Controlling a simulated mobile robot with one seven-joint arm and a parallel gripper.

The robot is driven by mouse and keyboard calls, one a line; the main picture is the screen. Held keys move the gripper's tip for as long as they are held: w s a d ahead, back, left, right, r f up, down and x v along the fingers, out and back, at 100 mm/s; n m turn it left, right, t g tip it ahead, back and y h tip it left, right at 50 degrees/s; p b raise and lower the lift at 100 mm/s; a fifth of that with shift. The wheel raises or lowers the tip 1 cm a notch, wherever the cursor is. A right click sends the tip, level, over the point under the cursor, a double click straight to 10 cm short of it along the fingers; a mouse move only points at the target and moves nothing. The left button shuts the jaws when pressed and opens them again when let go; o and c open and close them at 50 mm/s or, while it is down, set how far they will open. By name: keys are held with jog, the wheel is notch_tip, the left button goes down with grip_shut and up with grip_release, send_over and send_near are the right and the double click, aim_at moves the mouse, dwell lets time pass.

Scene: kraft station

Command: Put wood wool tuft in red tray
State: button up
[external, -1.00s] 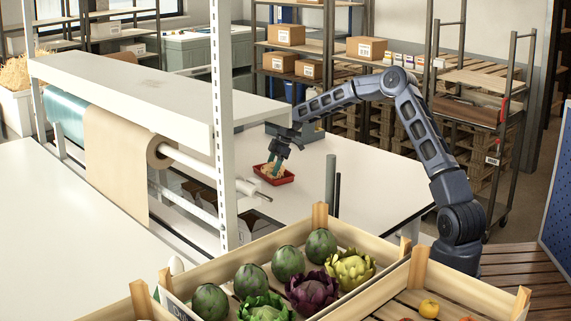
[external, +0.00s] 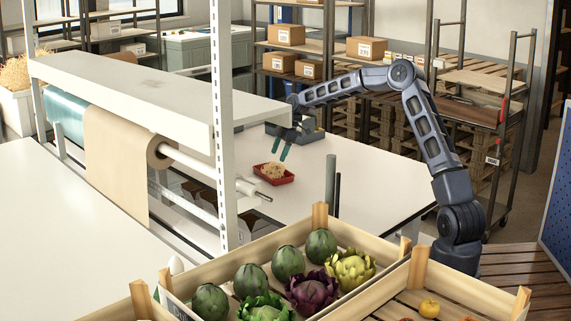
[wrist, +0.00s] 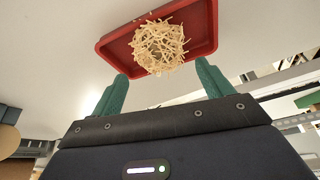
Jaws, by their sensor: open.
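The wood wool tuft (external: 271,170) is a pale straw-coloured ball lying in the small red tray (external: 284,180) on the white table. In the wrist view the tuft (wrist: 159,46) sits in the middle of the red tray (wrist: 207,28), close to its near rim. My gripper (external: 282,148) is open and empty, up and clear of the tuft, behind the tray in the external view. Its two green fingers are wide apart in the wrist view (wrist: 160,82), with nothing between them.
A white shelf frame (external: 223,120) with a kraft paper roll (external: 125,150) stands left of the tray.

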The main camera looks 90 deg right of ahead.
jog(key=shift+v, duration=2.3)
jog(key=w+a+r+g+h, duration=0.1)
jog(key=a+r, duration=0.3)
jog(key=a, duration=0.7)
jog(key=w+a+r, duration=0.1)
jog(key=a+r, duration=0.3)
jog(key=a, duration=0.6)
jog(key=s+a+r+m+h, duration=0.1)
jog(key=s+a+r, duration=0.2)
jog(key=a, duration=0.6)
jog(key=s+a+r+h, duration=0.1)
jog(key=s+a+r, duration=0.2)
jog(key=a, duration=0.6)
jog(key=s+a+r+m, duration=0.2)
jog(key=s+a+r, duration=0.1)
jog(key=s+a, duration=1.05)
jog(key=s+a+f, duration=0.2)
jog(key=s+a, duration=0.2)
jog(key=s, duration=0.4)
jog(key=s+a+f+m+t+y, duration=0.1)
jog(key=s+a+f, duration=0.2)
jog(key=s, duration=0.5)
jog(key=shift+s+a+m+t, duration=0.3)
jog(key=shift+s+a, duration=0.05)
jog(key=shift+a, duration=0.05)
jog(key=shift+f, duration=0.1)
